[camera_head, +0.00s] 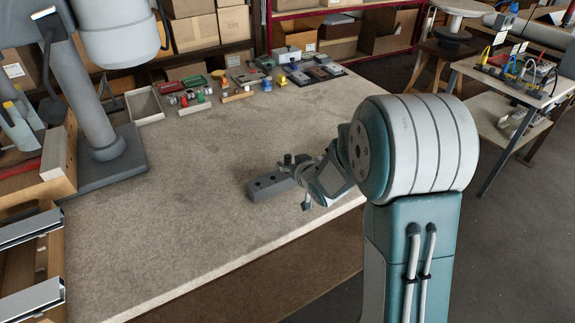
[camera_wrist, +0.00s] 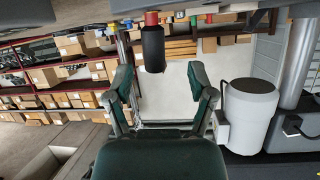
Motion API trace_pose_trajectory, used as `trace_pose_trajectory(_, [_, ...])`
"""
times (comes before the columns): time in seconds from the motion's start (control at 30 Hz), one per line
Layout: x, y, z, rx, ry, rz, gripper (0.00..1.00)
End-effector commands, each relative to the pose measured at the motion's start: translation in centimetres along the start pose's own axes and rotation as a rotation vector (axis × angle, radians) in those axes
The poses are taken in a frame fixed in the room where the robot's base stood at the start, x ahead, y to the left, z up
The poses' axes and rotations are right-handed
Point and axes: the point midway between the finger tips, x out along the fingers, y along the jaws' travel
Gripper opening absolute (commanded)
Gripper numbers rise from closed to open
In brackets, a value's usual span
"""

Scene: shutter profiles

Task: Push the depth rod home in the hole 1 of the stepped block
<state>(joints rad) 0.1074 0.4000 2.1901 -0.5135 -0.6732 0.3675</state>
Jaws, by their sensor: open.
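The stepped block (camera_head: 257,192) is a dark grey bar lying near the table's front edge in the head view, with dark holes in its top. A small dark upright piece (camera_head: 288,159), apparently the depth rod, stands at its right end. In the wrist view a black cylinder, likely the rod's grip (camera_wrist: 153,48), shows beyond and between the fingers. I cannot tell how deep the rod sits or which hole it is in. My gripper (camera_head: 308,184) is beside the block's right end, its two fingers (camera_wrist: 161,80) spread apart and empty in the wrist view.
Small parts and trays (camera_head: 195,96) line the table's back edge. A grey machine column (camera_head: 95,110) stands at the left. The tabletop (camera_head: 190,200) is bare left of the block. Shelves with boxes (camera_head: 195,32) stand behind.

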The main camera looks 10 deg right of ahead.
Motion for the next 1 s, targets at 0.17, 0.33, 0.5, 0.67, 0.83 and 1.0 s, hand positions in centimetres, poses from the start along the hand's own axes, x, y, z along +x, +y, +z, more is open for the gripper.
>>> trace_pose_trajectory(0.17, [2.7, 0.6, -0.1, 0.003, 0.0, -0.001, 0.71])
trace_pose_trajectory(0.33, [3.4, 0.8, -0.2, 0.005, 0.001, 0.0, 0.71])
trace_pose_trajectory(0.5, [3.4, 0.5, -0.2, 0.002, 0.0, 0.0, 0.66])
trace_pose_trajectory(0.67, [3.4, 0.5, -0.2, 0.002, 0.0, 0.0, 0.0])
trace_pose_trajectory(0.83, [3.5, 0.5, -0.1, 0.002, 0.0, -0.001, 0.0])
trace_pose_trajectory(1.0, [3.5, 0.5, -0.1, 0.002, 0.0, -0.001, 0.0])
